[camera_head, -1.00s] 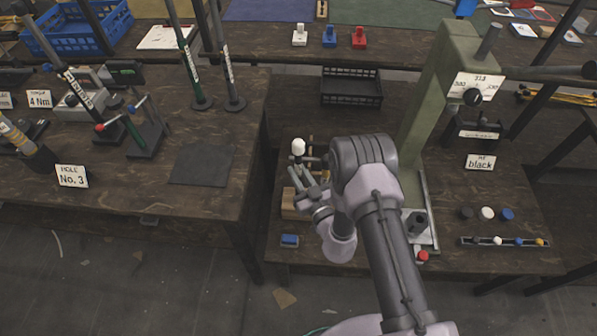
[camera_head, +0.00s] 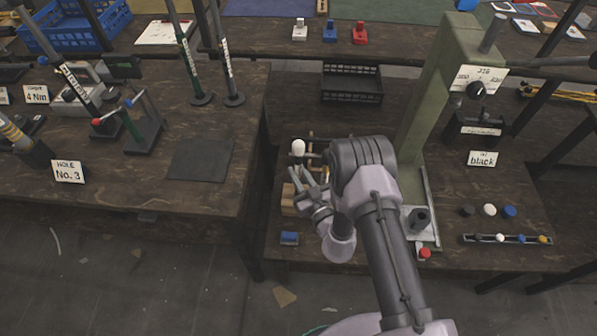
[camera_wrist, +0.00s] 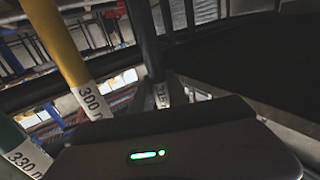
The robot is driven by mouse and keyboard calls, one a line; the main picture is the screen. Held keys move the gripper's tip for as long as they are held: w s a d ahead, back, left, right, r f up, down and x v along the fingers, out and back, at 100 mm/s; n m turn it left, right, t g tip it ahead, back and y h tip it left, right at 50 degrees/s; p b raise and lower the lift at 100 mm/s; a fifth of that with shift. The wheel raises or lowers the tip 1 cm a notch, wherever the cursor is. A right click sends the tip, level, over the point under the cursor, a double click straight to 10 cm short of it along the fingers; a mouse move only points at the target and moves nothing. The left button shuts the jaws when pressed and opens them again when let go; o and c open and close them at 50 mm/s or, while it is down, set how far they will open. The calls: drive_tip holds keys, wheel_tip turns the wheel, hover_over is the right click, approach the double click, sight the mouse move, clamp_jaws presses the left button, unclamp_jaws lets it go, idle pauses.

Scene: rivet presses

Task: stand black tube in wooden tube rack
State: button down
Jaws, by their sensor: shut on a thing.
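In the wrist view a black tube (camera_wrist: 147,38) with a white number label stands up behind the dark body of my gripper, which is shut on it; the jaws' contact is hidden. A yellow tube (camera_wrist: 60,42) labelled 300 and a green tube (camera_wrist: 12,138) labelled 330 show to its left. In the head view my gripper (camera_head: 304,182) is low over the near left of the press bench, at the wooden rack (camera_head: 288,198). My arm hides much of the rack and the held tube. I cannot tell whether the tube's foot is in the rack.
A white-topped piece (camera_head: 298,147) stands just behind my gripper. A green press (camera_head: 432,100) rises to the right. A blue block (camera_head: 289,238) lies at the front edge. A black crate (camera_head: 351,84) sits behind. The left bench (camera_head: 210,210) is across a gap.

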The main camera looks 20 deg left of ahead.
drive_tip(key=shift+f+b, duration=0.35)
drive_tip(key=shift+f, duration=0.4)
drive_tip(key=c, duration=1.2)
unclamp_jaws()
